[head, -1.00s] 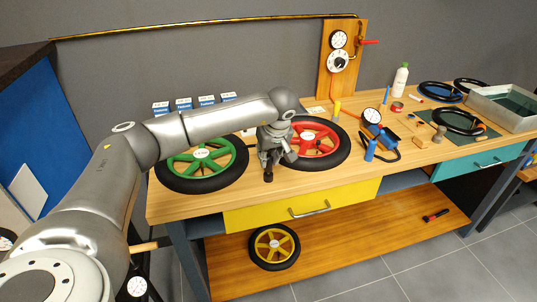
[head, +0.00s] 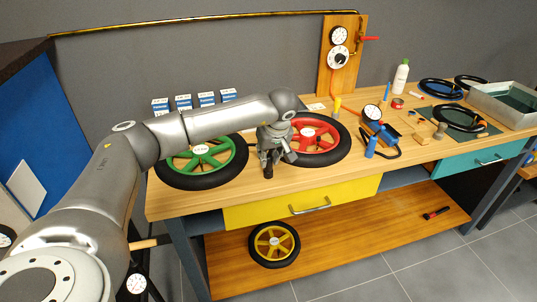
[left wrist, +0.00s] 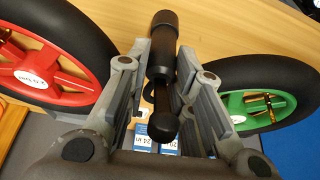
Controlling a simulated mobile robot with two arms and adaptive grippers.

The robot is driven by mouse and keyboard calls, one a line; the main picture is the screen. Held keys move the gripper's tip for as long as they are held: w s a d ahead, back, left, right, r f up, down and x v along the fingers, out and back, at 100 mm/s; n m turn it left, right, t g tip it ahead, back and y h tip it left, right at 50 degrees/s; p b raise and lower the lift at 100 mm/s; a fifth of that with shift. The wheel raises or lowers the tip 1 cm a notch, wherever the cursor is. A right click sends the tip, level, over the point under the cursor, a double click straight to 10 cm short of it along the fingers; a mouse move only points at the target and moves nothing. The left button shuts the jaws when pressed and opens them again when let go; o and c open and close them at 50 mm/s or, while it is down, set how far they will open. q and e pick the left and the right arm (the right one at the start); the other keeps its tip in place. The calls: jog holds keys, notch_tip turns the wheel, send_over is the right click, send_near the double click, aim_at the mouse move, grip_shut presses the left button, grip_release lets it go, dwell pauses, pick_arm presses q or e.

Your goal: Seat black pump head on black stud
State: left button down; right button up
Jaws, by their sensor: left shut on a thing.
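My left gripper (head: 274,158) hangs over the front of the workbench, between the green wheel and the red wheel. In the left wrist view its two fingers (left wrist: 163,72) are closed on the black pump head (left wrist: 162,52), a dark elongated piece. The piece has a thick cylinder at one end, a thinner middle and a round knob (left wrist: 163,126) at the other. In the head view its dark lower end (head: 268,171) shows just below the fingers, and I cannot tell whether it touches the bench. I cannot make out the black stud as a separate thing. My right gripper is not in view.
The green wheel (head: 178,179) and red wheel (head: 336,152) lie close on either side. Several blue-and-white boxes (head: 184,102) stand behind. A blue pump (head: 370,148), a gauge (head: 372,112) and a grey tray (head: 486,104) are to the right. Bare wood lies along the front edge.

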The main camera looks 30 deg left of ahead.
pick_arm(q)
jog(key=c, duration=1.2)
grip_release()
jog(key=v, duration=1.2)
